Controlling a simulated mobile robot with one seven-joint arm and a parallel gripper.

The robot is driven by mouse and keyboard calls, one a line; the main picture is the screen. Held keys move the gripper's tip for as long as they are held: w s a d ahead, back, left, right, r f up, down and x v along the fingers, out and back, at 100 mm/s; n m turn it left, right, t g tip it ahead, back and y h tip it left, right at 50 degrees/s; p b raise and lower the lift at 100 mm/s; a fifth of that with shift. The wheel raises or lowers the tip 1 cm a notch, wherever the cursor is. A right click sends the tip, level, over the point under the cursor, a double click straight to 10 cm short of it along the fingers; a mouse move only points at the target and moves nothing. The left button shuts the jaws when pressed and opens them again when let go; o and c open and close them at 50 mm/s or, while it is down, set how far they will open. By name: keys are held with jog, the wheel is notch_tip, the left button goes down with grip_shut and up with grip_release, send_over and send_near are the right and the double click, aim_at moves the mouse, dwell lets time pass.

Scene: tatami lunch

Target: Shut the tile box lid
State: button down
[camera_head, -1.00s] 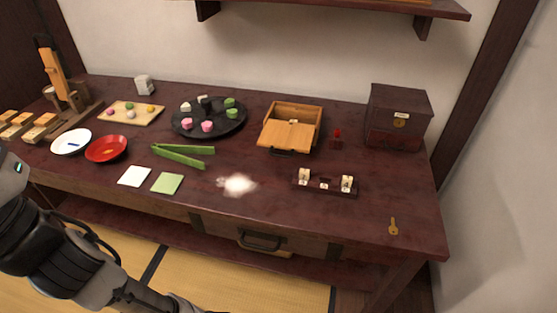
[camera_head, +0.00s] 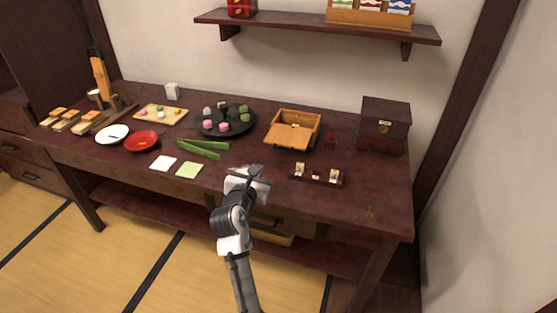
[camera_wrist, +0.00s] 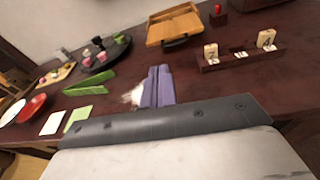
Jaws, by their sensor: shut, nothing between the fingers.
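The tile box (camera_head: 312,133) is a light wooden box toward the back of the table, right of centre. Its interior shows from above, so it stands open. A flat wooden panel (camera_head: 284,135), apparently the lid, slopes at its front. The box also shows at the top of the wrist view (camera_wrist: 176,27), with a dark handle at its near edge. My gripper (camera_head: 259,170) is shut and empty over the front part of the table, nearer than the box and apart from it. Its fingers lie together in the wrist view (camera_wrist: 158,86).
A dark rack with pale tiles (camera_head: 316,175) stands right of my gripper. Green tongs (camera_head: 203,149) and a black round tray (camera_head: 226,122) lie to the left. A dark chest (camera_head: 385,124) and a small red item (camera_head: 331,140) stand right of the box. A shelf (camera_head: 315,25) hangs above.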

jog(key=shift+s+d+f+g+h, duration=0.15)
jog(key=shift+d+f+g+h, duration=0.3)
jog(key=shift+d+f, duration=0.5)
jog(key=shift+n, duration=0.3)
jog(key=x, duration=0.7)
jog(key=p+x, duration=0.1)
jog(key=x, duration=0.5)
jog(key=shift+w+r, duration=0.15)
jog(key=shift+w, duration=0.25)
jog(key=shift+w+d, duration=0.1)
